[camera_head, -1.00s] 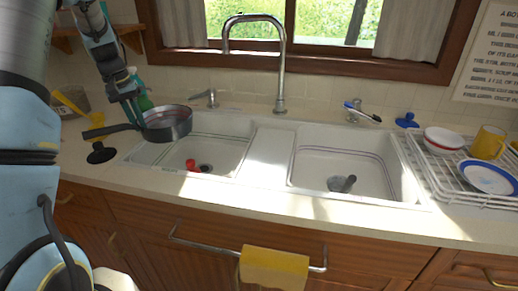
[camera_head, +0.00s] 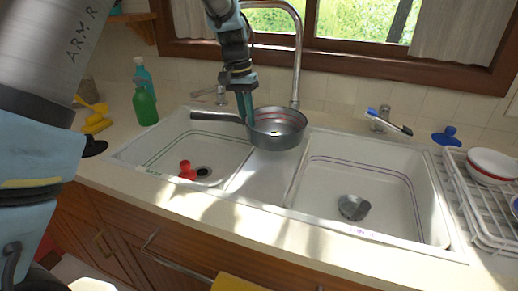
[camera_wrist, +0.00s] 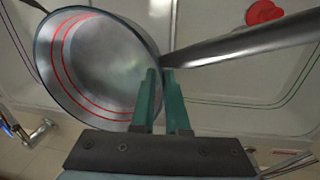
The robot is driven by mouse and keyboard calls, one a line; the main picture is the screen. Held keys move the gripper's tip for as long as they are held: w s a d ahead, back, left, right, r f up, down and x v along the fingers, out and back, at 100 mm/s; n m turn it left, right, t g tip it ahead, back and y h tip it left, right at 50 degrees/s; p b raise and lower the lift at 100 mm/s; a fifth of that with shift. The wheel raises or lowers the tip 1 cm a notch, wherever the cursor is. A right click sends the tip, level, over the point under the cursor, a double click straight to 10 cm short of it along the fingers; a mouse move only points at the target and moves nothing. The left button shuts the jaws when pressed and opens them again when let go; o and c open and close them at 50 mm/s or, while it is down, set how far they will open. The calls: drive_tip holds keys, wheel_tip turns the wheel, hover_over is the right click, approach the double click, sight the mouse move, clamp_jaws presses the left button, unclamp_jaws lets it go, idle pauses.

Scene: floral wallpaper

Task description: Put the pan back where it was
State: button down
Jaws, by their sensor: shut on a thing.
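The grey metal pan (camera_head: 278,128) hangs above the divider between the two sink basins, its dark handle pointing left. My gripper (camera_head: 243,112) is shut on the pan at the handle end next to the bowl. In the wrist view the green fingers of my gripper (camera_wrist: 163,100) grip the pan's rim or handle joint; the pan (camera_wrist: 100,62) lies to their left and its handle runs to the right. The pan looks empty, with red rings inside.
The left basin (camera_head: 165,150) holds a red object (camera_head: 187,170); the right basin (camera_head: 330,185) holds a dark object (camera_head: 354,207). The faucet (camera_head: 298,60) rises close behind the pan. Green bottles (camera_head: 145,105) stand left; a dish rack (camera_head: 480,215) stands right.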

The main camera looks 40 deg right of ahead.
drive_tip(key=shift+f+p, duration=1)
drive_tip(key=shift+f, duration=2.95)
drive_tip(key=shift+f, duration=0.15)
drive_tip(key=c, duration=0.9)
unclamp_jaws()
drive_tip(key=r+b, duration=0.1)
drive_tip(key=r, duration=0.3)
drive_tip(key=w+r, duration=0.1)
drive_tip(key=r, duration=0.3)
drive_tip(key=a+r+b, duration=0.1)
drive_tip(key=r, duration=0.3)
drive_tip(key=shift+w+r+b, duration=0.1)
drive_tip(key=shift+w+b, duration=0.15)
drive_tip(key=shift+b, duration=0.1)
